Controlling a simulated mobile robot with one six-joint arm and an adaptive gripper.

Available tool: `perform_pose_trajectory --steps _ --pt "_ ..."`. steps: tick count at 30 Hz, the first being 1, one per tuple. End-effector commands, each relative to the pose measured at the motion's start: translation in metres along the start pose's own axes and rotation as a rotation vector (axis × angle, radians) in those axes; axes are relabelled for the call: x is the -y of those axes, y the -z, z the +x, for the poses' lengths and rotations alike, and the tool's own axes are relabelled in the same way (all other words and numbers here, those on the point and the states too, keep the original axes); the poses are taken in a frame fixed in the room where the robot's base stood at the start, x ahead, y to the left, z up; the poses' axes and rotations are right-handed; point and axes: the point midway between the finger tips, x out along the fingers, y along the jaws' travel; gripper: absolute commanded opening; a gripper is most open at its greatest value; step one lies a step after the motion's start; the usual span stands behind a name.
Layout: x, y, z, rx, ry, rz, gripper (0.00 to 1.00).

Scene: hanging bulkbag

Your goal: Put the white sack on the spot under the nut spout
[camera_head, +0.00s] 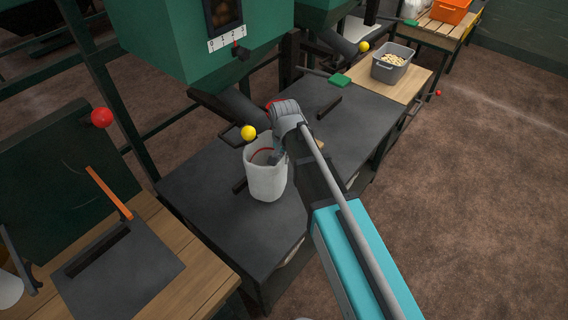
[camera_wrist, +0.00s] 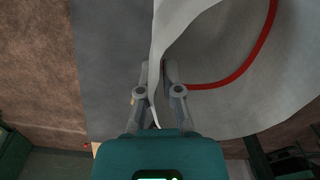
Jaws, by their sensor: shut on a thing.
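The white sack (camera_head: 266,182) is open at the top, with a red line around its inside. It is upright at the dark bench (camera_head: 205,205), below the green hopper's dark spout (camera_head: 236,108). I cannot tell whether its base touches the bench. My gripper (camera_head: 275,157) reaches into the sack's mouth at its right rim. In the wrist view my gripper (camera_wrist: 157,80) is shut on the sack's wall, one finger on each side. The sack (camera_wrist: 225,60) fills the upper right there. The bench spot beneath the sack is hidden.
The green hopper (camera_head: 180,35) has a window with brown contents and a 0–3 scale. A yellow ball knob (camera_head: 249,133) is close to the sack's rim. Dark bars lie on the bench. A grey tub (camera_head: 393,65) stands at the back right. Open floor (camera_head: 480,200) lies right.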

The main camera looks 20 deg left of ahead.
Motion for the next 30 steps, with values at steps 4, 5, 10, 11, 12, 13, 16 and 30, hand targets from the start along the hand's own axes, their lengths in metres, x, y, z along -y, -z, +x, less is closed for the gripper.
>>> perform_pose_trajectory --steps 4,5,10,11,12,13,16,30 --pt "-0.0005 -0.0002 0.0093 0.000 0.000 0.000 0.00" --pt "-0.0005 -0.0002 0.0096 0.000 0.000 0.000 0.00" --pt "-0.0007 0.0000 0.0089 0.000 0.000 0.001 0.00" --pt "-0.0007 0.0000 0.0088 0.000 0.000 0.001 0.00" --pt "-0.0007 -0.0001 0.0088 0.000 0.000 0.001 0.00" --pt "-0.0008 0.0000 0.0087 0.000 0.000 0.001 0.00" --pt "-0.0009 0.0000 0.0095 0.000 0.000 0.001 0.00" --pt "-0.0014 0.0002 0.0116 0.000 0.000 0.002 0.43"
